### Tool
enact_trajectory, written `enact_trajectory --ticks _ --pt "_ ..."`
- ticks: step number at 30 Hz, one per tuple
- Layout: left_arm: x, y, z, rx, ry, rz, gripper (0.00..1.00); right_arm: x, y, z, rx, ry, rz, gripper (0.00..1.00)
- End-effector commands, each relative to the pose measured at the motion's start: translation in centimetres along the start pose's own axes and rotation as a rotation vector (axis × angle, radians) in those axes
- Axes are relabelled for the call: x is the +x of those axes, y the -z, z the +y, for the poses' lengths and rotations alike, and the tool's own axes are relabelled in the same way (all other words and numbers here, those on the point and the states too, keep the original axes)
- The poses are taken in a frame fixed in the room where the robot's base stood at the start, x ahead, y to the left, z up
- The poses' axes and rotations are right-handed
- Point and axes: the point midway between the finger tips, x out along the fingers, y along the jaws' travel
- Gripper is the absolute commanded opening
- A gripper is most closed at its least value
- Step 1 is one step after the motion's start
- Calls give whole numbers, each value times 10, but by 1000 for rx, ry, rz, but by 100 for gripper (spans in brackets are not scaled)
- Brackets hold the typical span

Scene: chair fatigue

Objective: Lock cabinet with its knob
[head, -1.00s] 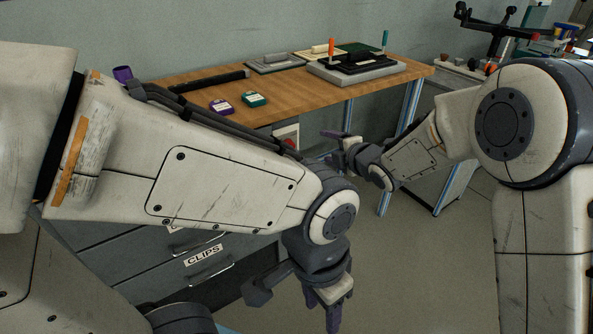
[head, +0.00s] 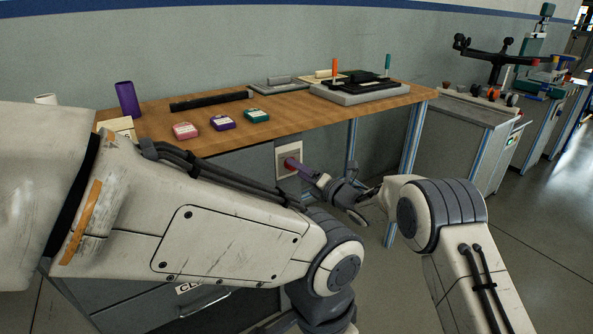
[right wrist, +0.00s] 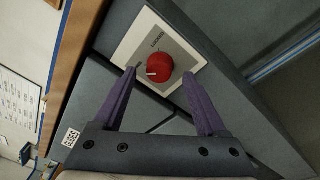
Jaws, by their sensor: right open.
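The red knob (head: 291,163) sits on a pale plate (head: 281,151) on the grey cabinet (head: 248,163) under the table. In the right wrist view, the knob (right wrist: 160,66) has a white mark towards its lower left. My right gripper (head: 302,169) is open in front of the knob. In the right wrist view, its purple fingertips (right wrist: 159,74) are on either side of the knob, with gaps visible. My left arm covers much of the cabinet; its gripper fingers are below the frame.
The wooden table (head: 300,112) above the cabinet holds pink (head: 186,131), purple (head: 223,123) and green (head: 257,116) boxes, a black bar (head: 210,101) and a grey plate with upright pegs (head: 360,90). A blue-edged table leg (head: 409,140) stands right of my right gripper.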

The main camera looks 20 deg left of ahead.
Motion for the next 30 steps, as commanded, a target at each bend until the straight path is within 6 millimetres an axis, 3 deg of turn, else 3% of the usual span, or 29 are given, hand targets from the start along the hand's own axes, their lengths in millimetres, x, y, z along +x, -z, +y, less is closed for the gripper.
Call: enact_trajectory --ticks 6,14,15,21,30 --pt "1 0 0 0 0 0 50 14 0 0 0 0 0 75" --pt "1 0 0 0 0 0 50 15 0 0 1 1 0 75" --pt "1 0 0 0 0 0 50 15 0 0 1 1 0 71" --pt "1 0 0 0 0 0 50 15 0 0 1 1 0 0" --pt "4 0 0 0 0 0 50 14 0 -1 31 -3 -3 0"
